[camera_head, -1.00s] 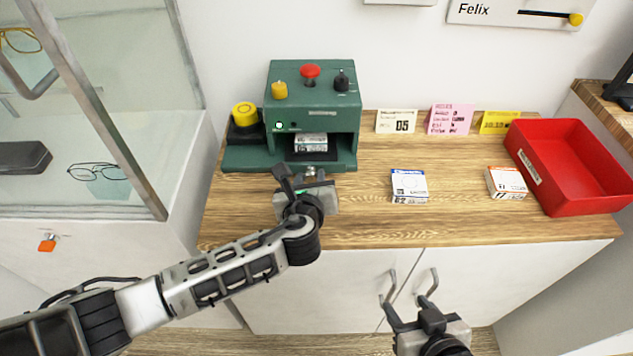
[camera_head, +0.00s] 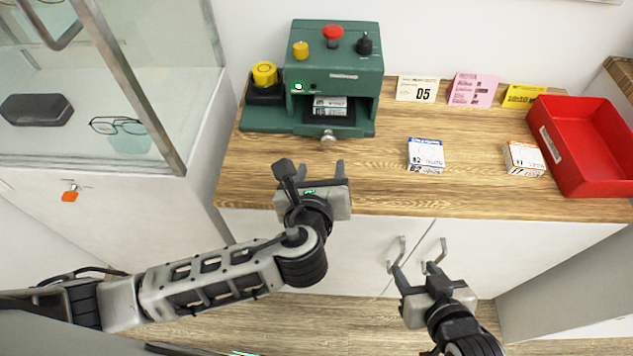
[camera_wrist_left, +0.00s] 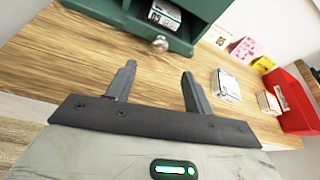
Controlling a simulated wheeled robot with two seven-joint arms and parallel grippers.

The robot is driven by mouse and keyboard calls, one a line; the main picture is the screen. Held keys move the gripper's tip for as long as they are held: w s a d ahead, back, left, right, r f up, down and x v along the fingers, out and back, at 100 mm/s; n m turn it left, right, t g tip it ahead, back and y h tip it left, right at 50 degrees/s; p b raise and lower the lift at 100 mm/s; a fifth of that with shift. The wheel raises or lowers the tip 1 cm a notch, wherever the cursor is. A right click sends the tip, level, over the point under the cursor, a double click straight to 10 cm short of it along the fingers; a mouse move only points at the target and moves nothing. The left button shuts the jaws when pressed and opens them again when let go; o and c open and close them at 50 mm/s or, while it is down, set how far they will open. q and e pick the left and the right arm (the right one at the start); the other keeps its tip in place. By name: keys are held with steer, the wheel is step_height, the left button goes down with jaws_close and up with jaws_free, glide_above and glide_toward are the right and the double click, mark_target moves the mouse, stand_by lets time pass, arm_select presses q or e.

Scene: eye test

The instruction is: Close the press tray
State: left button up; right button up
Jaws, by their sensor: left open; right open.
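The green press (camera_head: 352,77) stands at the back left of the wooden counter. Its dark tray (camera_head: 328,119) lies in the front opening, with a white printed packet (camera_head: 330,104) on it. The tray's round metal knob (camera_head: 328,136) is at the front edge of the press base; it also shows in the left wrist view (camera_wrist_left: 160,44). I see no clear gap between tray front and base. My left gripper (camera_head: 312,170) is open and empty, in front of the knob and apart from it. My right gripper (camera_head: 421,243) is open and empty, low in front of the cabinet doors.
Two small boxes, one blue-marked (camera_head: 425,154) and one orange-marked (camera_head: 523,158), stand on the counter. A red bin (camera_head: 556,168) is at the right. Several cards stand along the wall. A glass case (camera_head: 150,80) borders the left. The counter (camera_head: 385,190) is clear near its front.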

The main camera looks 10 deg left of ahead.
arm_select(q)
steer(key=v, duration=0.4)
steer(key=shift+s+r, duration=0.15)
steer(key=shift+s, duration=0.25)
